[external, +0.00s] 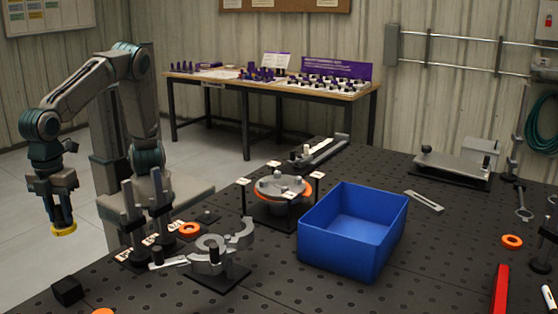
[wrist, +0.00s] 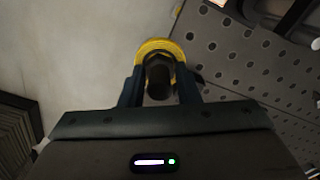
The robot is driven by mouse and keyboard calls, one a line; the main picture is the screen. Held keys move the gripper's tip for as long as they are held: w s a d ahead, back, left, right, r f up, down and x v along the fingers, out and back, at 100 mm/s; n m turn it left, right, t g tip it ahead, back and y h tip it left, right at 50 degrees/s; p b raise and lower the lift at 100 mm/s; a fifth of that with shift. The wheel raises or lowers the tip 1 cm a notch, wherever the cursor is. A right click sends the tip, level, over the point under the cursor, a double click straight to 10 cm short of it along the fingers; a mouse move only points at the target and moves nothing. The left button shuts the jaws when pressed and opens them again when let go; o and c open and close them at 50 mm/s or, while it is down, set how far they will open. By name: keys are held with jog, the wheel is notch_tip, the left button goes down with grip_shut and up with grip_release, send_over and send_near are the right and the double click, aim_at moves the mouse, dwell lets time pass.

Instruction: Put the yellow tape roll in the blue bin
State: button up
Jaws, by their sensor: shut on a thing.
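The yellow tape roll (external: 64,229) is at the tips of my gripper (external: 62,220) at the far left of the external view. My gripper points down and is shut on the roll, held out past the table's left edge, over the floor. In the wrist view the yellow tape roll (wrist: 160,47) shows as a ring beyond the fingers (wrist: 160,75), with a dark round shape in front of it. The blue bin (external: 345,262) stands on the dark perforated table, right of centre in the external view, well to the right of my gripper. Its visible inside looks empty.
A round fixture with an orange ring (external: 283,190) and a grey clamp fixture (external: 215,250) stand between my gripper and the bin. A black cube (external: 67,290) is at the table's near left. Orange rings (external: 512,241) and a red bar (external: 501,290) lie on the right.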

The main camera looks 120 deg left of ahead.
jog(key=shift+w+r, duration=0.2)
jog(key=shift+w, duration=0.05)
jog(key=w+a+r+n+p, duration=0.2)
jog(key=w, duration=0.7)
jog(key=w+a+r+n+p, duration=0.1)
jog(key=w+a+n, duration=0.1)
jog(key=w, duration=0.6)
jog(key=w+a+n+p, duration=0.2)
jog(key=w+a+n, duration=0.1)
jog(key=w+a, duration=0.5)
jog(key=w+a+n+p, duration=0.1)
jog(key=w+a+n, duration=0.2)
jog(key=w+a, duration=0.55)
jog(key=n+p, duration=0.4)
jog(key=n, duration=0.4)
send_over(351, 232)
notch_tip(351, 232, down, 10)
jog(key=shift+d+r, duration=0.15)
jog(key=shift+r, duration=0.05)
jog(key=shift+f, duration=2)
jog(key=shift+f, duration=0.1)
